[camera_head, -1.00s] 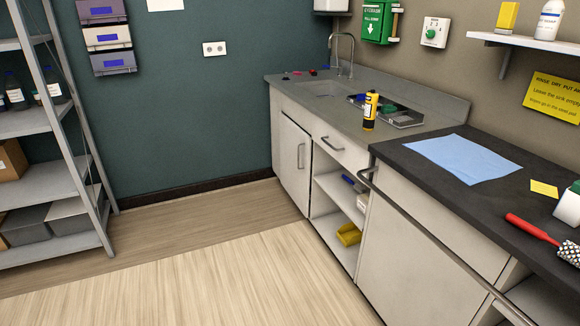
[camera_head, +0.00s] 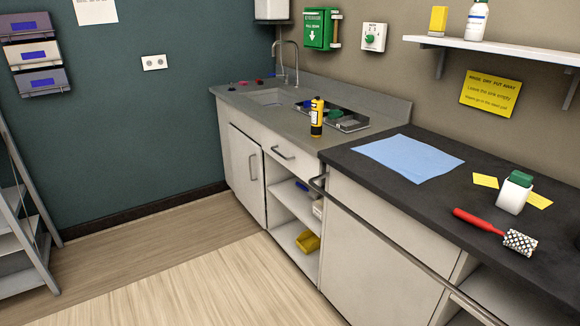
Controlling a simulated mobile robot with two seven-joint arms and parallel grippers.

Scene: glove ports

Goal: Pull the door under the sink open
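The door under the sink (camera_head: 241,172) is a pale panel below the grey counter, near the teal back wall. Its upright bar handle (camera_head: 253,168) is at the panel's right side. A thin dark gap shows along the door's top and right edges; I cannot tell whether it stands slightly ajar. The sink (camera_head: 268,97) with its curved tap (camera_head: 291,62) is set in the counter above. Neither of my grippers is in view.
Open floor (camera_head: 190,265) lies before the door. Right of it are a drawer (camera_head: 287,152) and open shelves with a yellow bin (camera_head: 308,242). A dark bench (camera_head: 440,190) with a long front rail juts at right. A metal rack (camera_head: 25,235) stands left.

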